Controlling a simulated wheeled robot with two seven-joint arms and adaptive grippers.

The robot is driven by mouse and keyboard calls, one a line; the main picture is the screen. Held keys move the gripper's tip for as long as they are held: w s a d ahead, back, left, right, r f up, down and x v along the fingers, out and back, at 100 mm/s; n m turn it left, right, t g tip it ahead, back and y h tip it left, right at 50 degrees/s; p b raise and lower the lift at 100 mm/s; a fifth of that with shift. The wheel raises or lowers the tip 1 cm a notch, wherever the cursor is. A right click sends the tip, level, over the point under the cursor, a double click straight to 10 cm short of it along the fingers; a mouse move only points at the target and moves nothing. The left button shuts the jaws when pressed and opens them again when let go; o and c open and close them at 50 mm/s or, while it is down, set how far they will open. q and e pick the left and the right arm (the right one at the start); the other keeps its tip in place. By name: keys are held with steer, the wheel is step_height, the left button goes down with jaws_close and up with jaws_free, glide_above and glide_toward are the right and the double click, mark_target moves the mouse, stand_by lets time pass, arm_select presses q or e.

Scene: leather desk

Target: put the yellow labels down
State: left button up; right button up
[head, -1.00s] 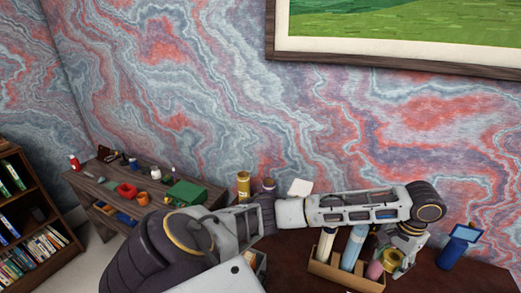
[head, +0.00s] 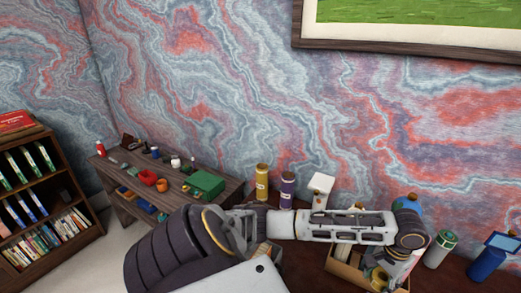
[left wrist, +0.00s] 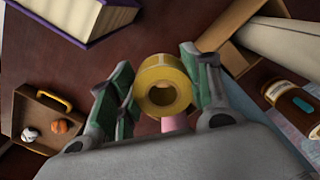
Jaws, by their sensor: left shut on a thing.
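The yellow labels are a roll (left wrist: 162,92) with a round hole, held between the two fingers of my left gripper (left wrist: 160,88) in the left wrist view. In the head view the roll (head: 378,279) shows low at the right, over or inside the open wooden box (head: 341,266); I cannot tell which. My left gripper there is partly hidden below my wrist. A pink thing (left wrist: 175,123) shows just below the roll in the wrist view. My right gripper is not in view.
A brown bottle (left wrist: 293,103) is at right. In the head view, a green-topped bottle (head: 440,249) and a blue thing (head: 487,264) stand right of the box.

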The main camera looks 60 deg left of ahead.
arm_select(q)
steer(key=shift+s+f, duration=0.3)
steer(key=shift+f, duration=0.2)
steer(key=shift+s+f, duration=0.25)
steer(key=shift+f, duration=0.25)
steer(key=shift+s+a, duration=0.3)
steer(key=shift+a, duration=0.25)
